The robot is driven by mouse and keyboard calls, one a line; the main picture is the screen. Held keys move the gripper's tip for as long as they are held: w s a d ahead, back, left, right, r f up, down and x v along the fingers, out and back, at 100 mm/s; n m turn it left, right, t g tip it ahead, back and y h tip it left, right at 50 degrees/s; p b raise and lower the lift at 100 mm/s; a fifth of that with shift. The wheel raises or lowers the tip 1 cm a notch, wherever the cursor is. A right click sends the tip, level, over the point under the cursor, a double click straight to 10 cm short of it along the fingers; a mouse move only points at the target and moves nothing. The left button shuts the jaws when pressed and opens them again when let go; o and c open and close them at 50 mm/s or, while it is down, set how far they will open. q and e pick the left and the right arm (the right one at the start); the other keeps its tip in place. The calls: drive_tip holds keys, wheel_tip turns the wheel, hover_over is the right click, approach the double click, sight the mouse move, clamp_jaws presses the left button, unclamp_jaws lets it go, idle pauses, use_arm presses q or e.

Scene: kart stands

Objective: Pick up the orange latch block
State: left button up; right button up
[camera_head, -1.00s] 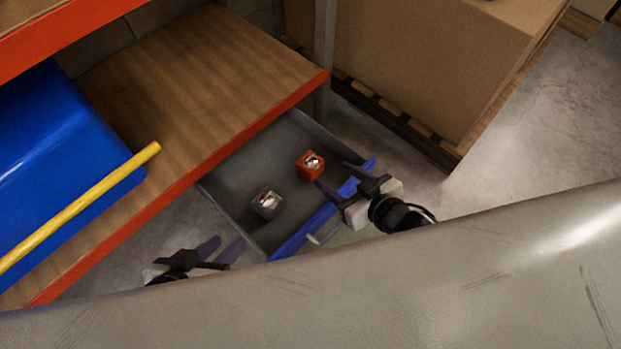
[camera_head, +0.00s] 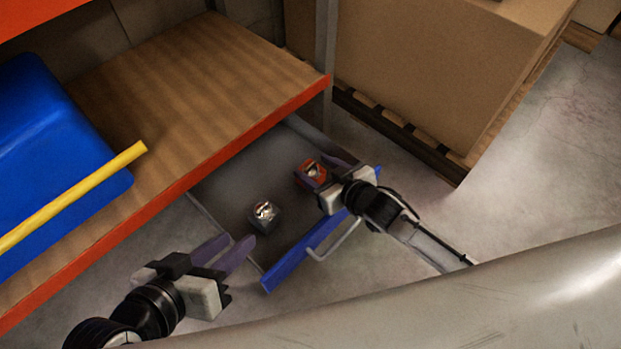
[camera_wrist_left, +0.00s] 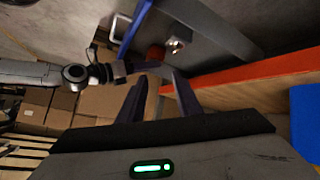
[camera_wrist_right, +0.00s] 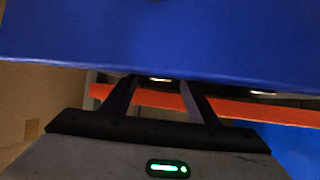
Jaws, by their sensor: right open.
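The orange latch block (camera_head: 312,170), with a shiny metal piece on top, lies in the grey drawer (camera_head: 237,183) toward its right side. It also shows small in the left wrist view (camera_wrist_left: 156,53). My right gripper (camera_head: 322,170) is open, its fingers spread on either side of the block as seen from the head. I cannot tell how far above or beside it they are. In the right wrist view the blue drawer front (camera_wrist_right: 165,45) hides the block. My left gripper (camera_head: 232,251) is open and empty, near the drawer's front left corner.
A grey latch block (camera_head: 264,214) sits in the drawer left of the orange one. The drawer's blue front (camera_head: 290,267) has a metal handle (camera_head: 334,240). An orange-edged wooden shelf (camera_head: 200,80) overhangs the back. A blue bin (camera_head: 50,150) stands left; a large carton (camera_head: 430,70) stands right.

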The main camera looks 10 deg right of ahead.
clamp_jaws()
idle(0.3)
